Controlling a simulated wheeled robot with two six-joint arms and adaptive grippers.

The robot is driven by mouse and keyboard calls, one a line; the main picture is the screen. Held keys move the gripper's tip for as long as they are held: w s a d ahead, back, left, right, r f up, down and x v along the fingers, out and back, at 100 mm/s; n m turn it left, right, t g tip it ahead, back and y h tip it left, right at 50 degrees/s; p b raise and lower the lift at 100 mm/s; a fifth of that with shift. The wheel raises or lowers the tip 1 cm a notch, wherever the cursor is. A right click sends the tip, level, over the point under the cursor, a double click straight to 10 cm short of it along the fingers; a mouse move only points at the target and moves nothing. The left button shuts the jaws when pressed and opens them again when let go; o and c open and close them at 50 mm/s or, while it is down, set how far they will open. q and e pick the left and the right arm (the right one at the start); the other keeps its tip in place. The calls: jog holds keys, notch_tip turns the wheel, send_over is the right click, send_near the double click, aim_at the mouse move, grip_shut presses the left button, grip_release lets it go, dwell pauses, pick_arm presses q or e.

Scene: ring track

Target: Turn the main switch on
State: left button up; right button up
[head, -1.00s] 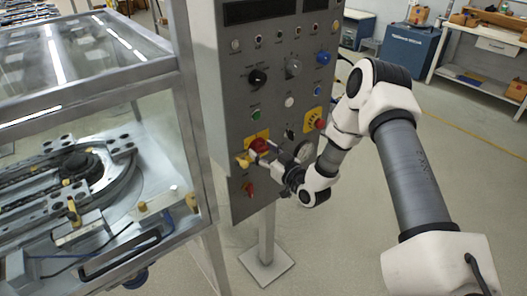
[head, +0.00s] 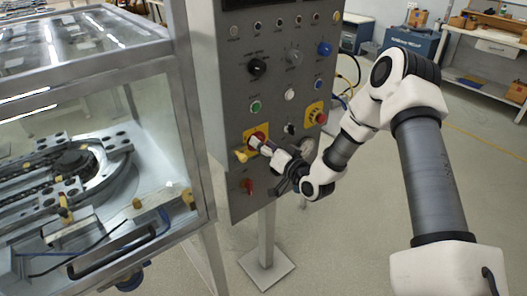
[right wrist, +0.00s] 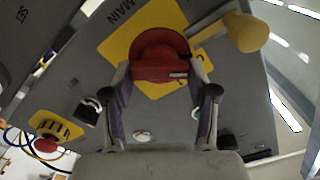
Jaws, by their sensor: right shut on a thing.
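The main switch is a red knob (right wrist: 158,56) on a yellow plate (right wrist: 118,46) marked MAIN in the right wrist view. In the head view its yellow plate (head: 249,135) is on the grey panel, partly hidden by my gripper. My right gripper (head: 257,143) reaches in from the right. Its fingers (right wrist: 160,78) are closed on the two sides of the red knob. A yellow tab or lock (right wrist: 248,33) sticks out beside the knob. My left gripper is not in view.
The grey control panel (head: 228,110) carries several knobs and buttons, including a red emergency-type button (head: 320,117) on yellow and a lower red knob (head: 247,186). A glass-sided machine cabinet (head: 170,120) stands close on the left. Open floor lies to the right.

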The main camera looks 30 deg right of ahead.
jog(key=shift+d+f+m+b, duration=0.1)
jog(key=shift+f+m+b, duration=0.05)
jog(key=shift+m+b, duration=2.25)
jog(key=shift+d+f+m+b, duration=0.1)
jog(key=shift+m+b, duration=1.5)
jog(key=shift+m, duration=1.6)
jog(key=o, duration=1.2)
jog(key=shift+c, duration=0.2)
